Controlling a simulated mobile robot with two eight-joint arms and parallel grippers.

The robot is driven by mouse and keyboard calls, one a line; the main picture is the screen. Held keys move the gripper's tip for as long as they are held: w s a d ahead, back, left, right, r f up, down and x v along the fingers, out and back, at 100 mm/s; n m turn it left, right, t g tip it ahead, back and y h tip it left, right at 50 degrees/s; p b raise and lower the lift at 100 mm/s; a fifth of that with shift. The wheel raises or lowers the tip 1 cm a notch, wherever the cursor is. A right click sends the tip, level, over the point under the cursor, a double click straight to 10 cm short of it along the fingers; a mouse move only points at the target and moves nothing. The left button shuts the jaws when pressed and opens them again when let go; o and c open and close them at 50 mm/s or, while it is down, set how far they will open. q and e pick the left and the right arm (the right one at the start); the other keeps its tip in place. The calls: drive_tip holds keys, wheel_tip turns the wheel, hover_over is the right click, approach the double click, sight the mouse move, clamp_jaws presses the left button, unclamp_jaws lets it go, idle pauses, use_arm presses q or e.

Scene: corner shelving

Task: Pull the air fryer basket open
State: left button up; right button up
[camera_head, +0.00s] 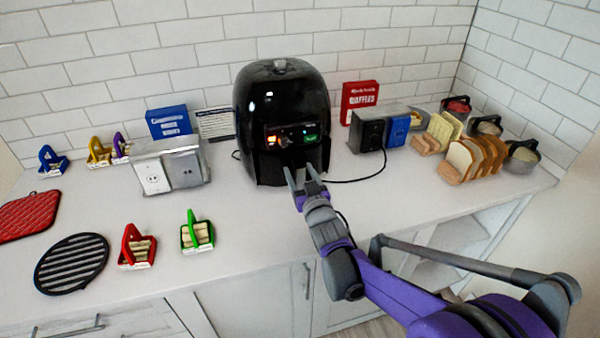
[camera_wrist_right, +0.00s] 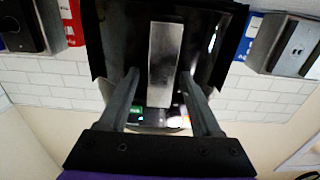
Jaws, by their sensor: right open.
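The black air fryer (camera_head: 281,100) stands upright on the counter against the tiled wall, with a lit panel on its front. Its basket front (camera_head: 268,165) is below the panel and looks closed. My right gripper (camera_head: 301,175) is open just in front of the basket. In the right wrist view, which looks upside down, the fingers of my right gripper (camera_wrist_right: 160,80) stand either side of the grey basket handle (camera_wrist_right: 165,50). I cannot tell whether they touch it. My left gripper is not in view.
A grey outlet box (camera_head: 165,172) stands left of the fryer, another (camera_head: 365,132) right of it with a cable on the counter. Bread slices (camera_head: 470,160) and pots are at the right. A black round trivet (camera_head: 72,263) lies at front left. The counter (camera_head: 255,225) before the fryer is clear.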

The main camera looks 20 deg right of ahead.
clamp_jaws()
idle(1.4)
